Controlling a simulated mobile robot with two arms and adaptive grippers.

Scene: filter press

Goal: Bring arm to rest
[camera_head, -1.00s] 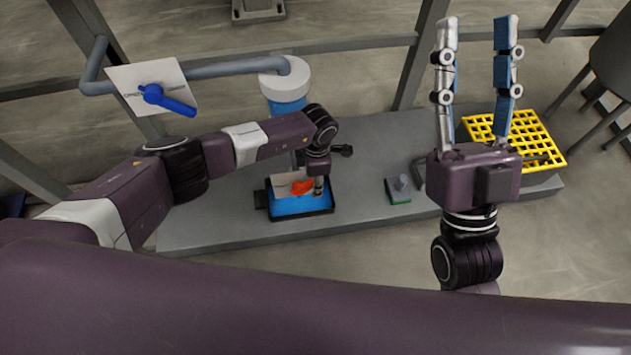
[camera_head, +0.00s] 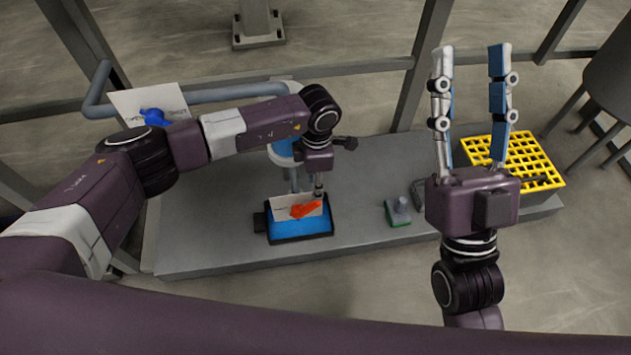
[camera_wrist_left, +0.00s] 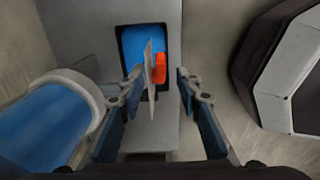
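My left arm reaches in from the left, and its wrist (camera_head: 318,155) is above a blue-filled black tray (camera_head: 300,237). A white plate with an orange handle (camera_head: 306,208) stands at the tray. In the left wrist view, my left gripper (camera_wrist_left: 159,74) has its fingers apart, with the plate edge-on and the orange handle (camera_wrist_left: 160,68) seen between them; whether it touches them I cannot tell. In the head view its fingers are mostly hidden. My right gripper (camera_head: 472,48) is open and empty, its fingers pointing up.
A grey platform (camera_head: 200,245) carries the tray, a small green-based block (camera_head: 398,211) and a yellow grid (camera_head: 530,160). A blue cylinder with a white rim (camera_wrist_left: 45,125) stands close to my left gripper. A pipe and a blue-handled valve plate (camera_head: 150,103) are behind my left arm.

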